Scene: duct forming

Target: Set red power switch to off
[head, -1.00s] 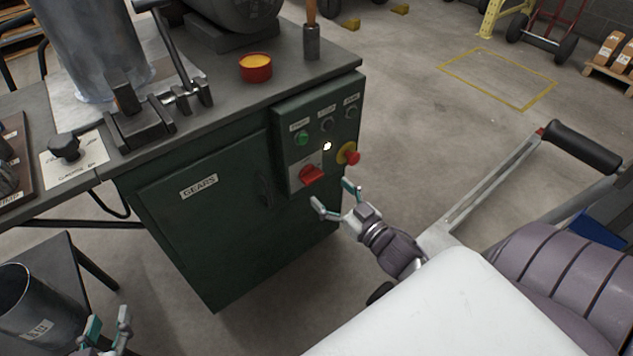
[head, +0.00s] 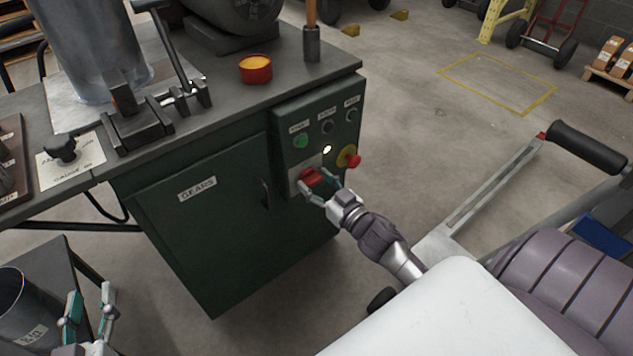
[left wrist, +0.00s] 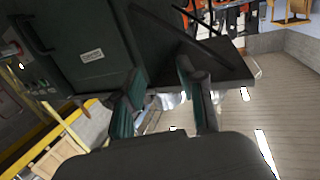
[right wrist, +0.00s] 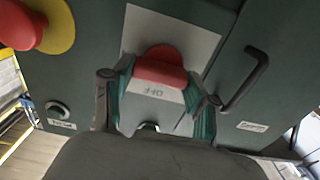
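The red power switch (head: 311,177) is on a pale plate on the green cabinet's control panel. In the right wrist view the red switch (right wrist: 160,68) has the word OFF, upside down, on the plate below it. My right gripper (head: 316,183) is at the switch.
A red emergency button (head: 353,161) on a yellow base sits right of the switch. A green button (head: 300,141) and a lit white lamp (head: 327,149) are above. The cabinet door handle (head: 265,193) is to the left. A metal bucket (head: 22,312) stands near my left gripper.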

